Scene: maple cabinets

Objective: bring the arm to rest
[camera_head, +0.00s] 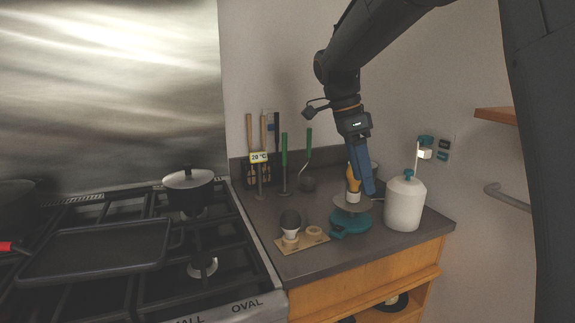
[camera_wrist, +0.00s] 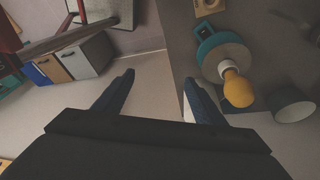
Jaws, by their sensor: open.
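My arm comes in from the upper right in the head view. My gripper (camera_head: 366,188) points down over the right part of the dark counter (camera_head: 296,256). In the wrist view my gripper (camera_wrist: 158,78) is open with its fingers apart, and nothing shows between them but floor and the counter's edge. A teal scale-like stand (camera_head: 350,222) with a yellow-topped item (camera_head: 353,184) on it is close beside the fingers. In the wrist view the yellow item (camera_wrist: 238,90) lies right of the right finger. I cannot tell if they touch.
A white canister (camera_head: 404,204) stands just right of my gripper. A small board (camera_head: 302,240) with a dark-topped cup (camera_head: 290,224) is at the front. Utensils (camera_head: 284,165) stand at the back wall. The stove (camera_head: 130,260) with a pot (camera_head: 189,190) and griddle (camera_head: 95,248) fills the left.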

